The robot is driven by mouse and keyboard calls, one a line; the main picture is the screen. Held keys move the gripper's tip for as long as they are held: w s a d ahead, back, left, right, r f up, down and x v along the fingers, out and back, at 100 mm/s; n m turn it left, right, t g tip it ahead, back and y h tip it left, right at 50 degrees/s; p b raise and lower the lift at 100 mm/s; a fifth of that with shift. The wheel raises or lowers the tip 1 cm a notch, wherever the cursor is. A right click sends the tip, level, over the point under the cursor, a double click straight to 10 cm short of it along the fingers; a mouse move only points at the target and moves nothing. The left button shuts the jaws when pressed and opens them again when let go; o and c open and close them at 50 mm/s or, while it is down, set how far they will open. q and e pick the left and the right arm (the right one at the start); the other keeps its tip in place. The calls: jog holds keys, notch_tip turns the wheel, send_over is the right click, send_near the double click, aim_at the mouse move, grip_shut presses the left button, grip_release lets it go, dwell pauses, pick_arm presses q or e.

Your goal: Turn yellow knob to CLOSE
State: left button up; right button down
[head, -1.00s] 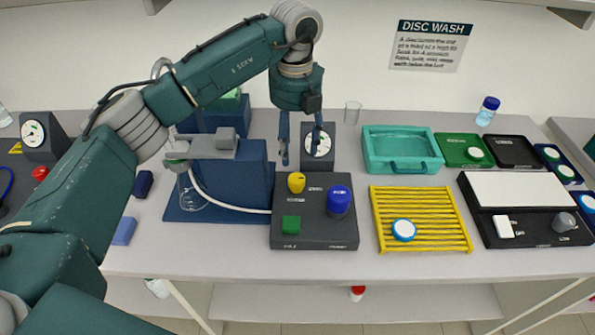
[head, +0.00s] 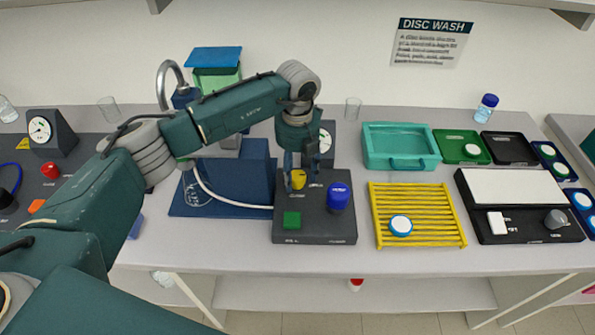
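The yellow knob (head: 298,180) stands at the back left of a dark control box (head: 315,222) in the head view. Whether the fingers touch the knob cannot be told. The labels by the knob are too small to read. My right gripper is not in view.
A blue stand (head: 232,180) with a white hose is left of the box. A gauge (head: 325,142) stands behind my gripper. A yellow rack (head: 415,228) with a white-and-blue disc (head: 400,225) lies to the right, and a teal tray (head: 400,162) behind it.

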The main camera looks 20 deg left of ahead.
pick_arm(q)
jog(key=c, duration=1)
jog(key=shift+f+m+b, duration=0.1)
jog(key=shift+m+b, duration=0.4)
jog(key=shift+b, duration=0.25)
jog(key=m+b, duration=1)
jog(key=m, duration=0.1)
jog(key=m+b, duration=0.1)
jog(key=m, duration=0.1)
jog(key=shift+m, duration=0.4)
jog(key=shift+r+m+b, duration=0.2)
jog(key=shift+m+b, duration=0.45)
jog(key=shift+m, duration=0.85)
jog(key=o, duration=1.2)
jog(key=shift+c, duration=0.2)
